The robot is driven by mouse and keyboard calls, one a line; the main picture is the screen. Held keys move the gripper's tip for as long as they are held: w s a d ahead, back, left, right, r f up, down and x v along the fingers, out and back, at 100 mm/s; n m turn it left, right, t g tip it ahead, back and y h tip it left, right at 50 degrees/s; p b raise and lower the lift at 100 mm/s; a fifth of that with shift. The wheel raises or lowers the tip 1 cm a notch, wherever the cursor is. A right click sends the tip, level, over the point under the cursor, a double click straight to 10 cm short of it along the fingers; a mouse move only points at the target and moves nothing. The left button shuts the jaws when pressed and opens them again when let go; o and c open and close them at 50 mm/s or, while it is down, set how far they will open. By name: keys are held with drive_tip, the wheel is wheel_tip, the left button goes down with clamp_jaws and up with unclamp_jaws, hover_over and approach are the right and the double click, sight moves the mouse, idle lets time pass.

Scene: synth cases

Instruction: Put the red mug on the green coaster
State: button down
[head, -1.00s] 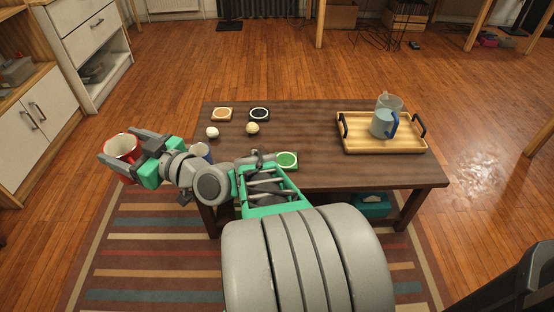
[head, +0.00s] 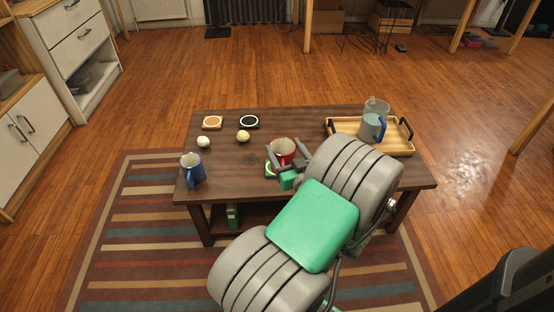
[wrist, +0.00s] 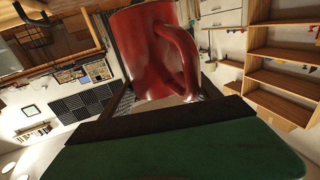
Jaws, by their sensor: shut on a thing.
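The red mug (head: 284,147) is between the fingers of my gripper (head: 286,155), which is shut on it. The green coaster (head: 269,170) shows only in part, just below and left of the mug; my gripper and the mug hide the rest. I cannot tell whether the mug touches the coaster or is above it.
A wooden tray (head: 398,147) at the right holds a blue-handled cup (head: 371,128) and a clear vessel.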

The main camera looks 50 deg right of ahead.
drive_tip(key=w+d+f, duration=0.1)
drive_tip(key=w+d, duration=0.1)
drive_tip(key=w+d+f+b, duration=0.1)
drive_tip(key=w+d+f, duration=0.1)
drive_tip(key=w+d+f+b, duration=0.1)
drive_tip(key=w+d+f, duration=0.1)
drive_tip(key=shift+w, duration=0.25)
drive_tip(key=w+d+f+b, duration=0.1)
drive_tip(key=f, duration=0.1)
drive_tip(key=w+d+f+b, duration=0.1)
drive_tip(key=f, duration=0.2)
drive_tip(key=d+f+b, duration=0.1)
drive_tip(key=f, duration=0.1)
drive_tip(key=shift+w+d+f+b, duration=0.1)
drive_tip(key=shift+w+f+b, duration=0.25)
drive_tip(key=shift+w, duration=0.05)
drive_tip(key=shift+r, duration=0.1)
drive_tip(key=c, duration=0.6)
unclamp_jaws()
drive_tip(key=shift+f, duration=0.25)
drive_tip(key=o, duration=0.4)
drive_tip(key=shift+r, duration=0.1)
drive_tip(key=shift+o, duration=0.2)
